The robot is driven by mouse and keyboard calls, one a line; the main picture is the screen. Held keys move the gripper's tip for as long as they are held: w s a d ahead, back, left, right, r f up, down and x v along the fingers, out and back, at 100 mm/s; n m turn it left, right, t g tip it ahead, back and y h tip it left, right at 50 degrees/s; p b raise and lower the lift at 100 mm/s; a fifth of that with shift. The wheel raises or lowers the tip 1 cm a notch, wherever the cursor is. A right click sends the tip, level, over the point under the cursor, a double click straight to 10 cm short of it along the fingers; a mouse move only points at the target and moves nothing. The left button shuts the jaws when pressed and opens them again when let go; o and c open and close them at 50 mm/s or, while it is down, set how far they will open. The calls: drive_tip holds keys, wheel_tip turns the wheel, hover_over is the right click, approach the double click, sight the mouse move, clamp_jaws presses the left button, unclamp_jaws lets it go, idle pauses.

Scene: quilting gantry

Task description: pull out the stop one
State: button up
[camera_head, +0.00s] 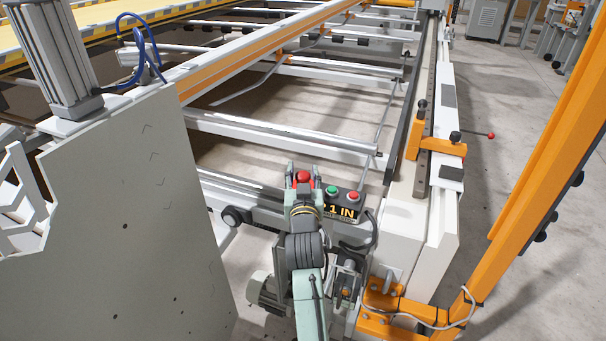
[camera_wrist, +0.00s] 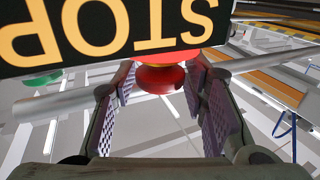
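A red mushroom-shaped stop button (camera_head: 303,177) shows between my fingertips in the head view. In the wrist view the red button (camera_wrist: 160,78) sits below a black plate (camera_wrist: 150,28) with upside-down yellow letters reading STOP. My gripper (camera_head: 303,184) is open, with one padded finger on each side of the button. In the wrist view my gripper (camera_wrist: 162,92) shows a gap between the pads and the button, and no contact is visible. In the head view the plate (camera_head: 341,213) reads "P 1 IN", its left part hidden by my gripper.
A green button (camera_head: 332,190) and another red button (camera_head: 353,196) sit close to the right of my gripper on the same box. White rails of the gantry frame (camera_head: 280,132) lie behind. An orange post (camera_head: 540,170) stands at the right, with open floor (camera_head: 500,110) beyond.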

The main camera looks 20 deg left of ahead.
clamp_jaws()
drive_tip(key=shift+r+p, duration=0.75)
drive_tip(key=shift+r, duration=0.3)
drive_tip(key=shift+o, duration=1.5)
unclamp_jaws()
drive_tip(key=shift+f, duration=0.1)
drive_tip(key=v, duration=1.2)
